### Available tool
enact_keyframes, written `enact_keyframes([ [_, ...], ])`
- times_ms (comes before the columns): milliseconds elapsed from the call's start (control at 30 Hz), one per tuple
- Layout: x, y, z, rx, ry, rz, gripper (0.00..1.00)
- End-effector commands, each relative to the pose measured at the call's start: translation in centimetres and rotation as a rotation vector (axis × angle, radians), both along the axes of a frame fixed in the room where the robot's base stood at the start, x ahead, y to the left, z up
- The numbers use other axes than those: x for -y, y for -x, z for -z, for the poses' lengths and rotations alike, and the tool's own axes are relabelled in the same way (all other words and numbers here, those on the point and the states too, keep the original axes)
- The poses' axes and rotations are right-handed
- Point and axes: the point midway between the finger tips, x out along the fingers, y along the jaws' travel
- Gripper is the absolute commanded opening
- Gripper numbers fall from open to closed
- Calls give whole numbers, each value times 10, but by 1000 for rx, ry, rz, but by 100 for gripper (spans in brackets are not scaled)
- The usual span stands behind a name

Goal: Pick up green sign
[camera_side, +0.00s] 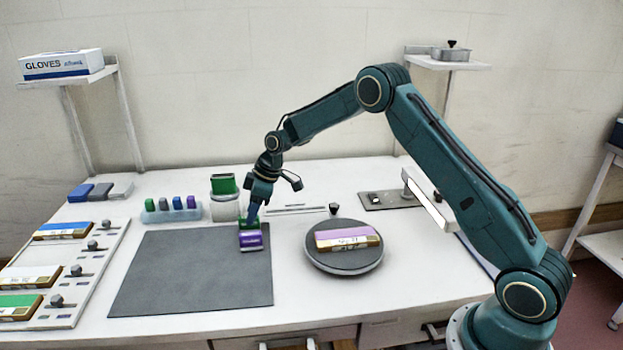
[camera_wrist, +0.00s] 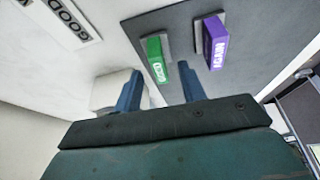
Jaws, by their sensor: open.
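The green sign (camera_side: 247,226) is a small block near the back right corner of the dark grey mat (camera_side: 190,275). In the wrist view the green sign (camera_wrist: 154,57) shows white lettering on its edge and lies ahead of the gap between my fingers. My gripper (camera_side: 253,214) is just above and behind it in the side view, partly covering it. I cannot tell whether a finger touches the sign.
A purple sign (camera_side: 250,241) marked AGAIN (camera_wrist: 215,42) stands close beside the green one. A white pot (camera_side: 225,207) holding a green block stands behind the mat. A round turntable (camera_side: 345,267) with a purple-topped slab is to the right. The mat's left and front are clear.

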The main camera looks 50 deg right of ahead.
Motion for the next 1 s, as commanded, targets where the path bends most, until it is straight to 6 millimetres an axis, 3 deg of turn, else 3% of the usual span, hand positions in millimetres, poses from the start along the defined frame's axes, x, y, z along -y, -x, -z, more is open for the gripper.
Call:
enact_keyframes([
  [300,-8,-9,29,0,0,-1,41],
  [833,-8,-10,30,0,0,-1,41],
  [1000,-8,-10,30,0,0,-1,10],
])
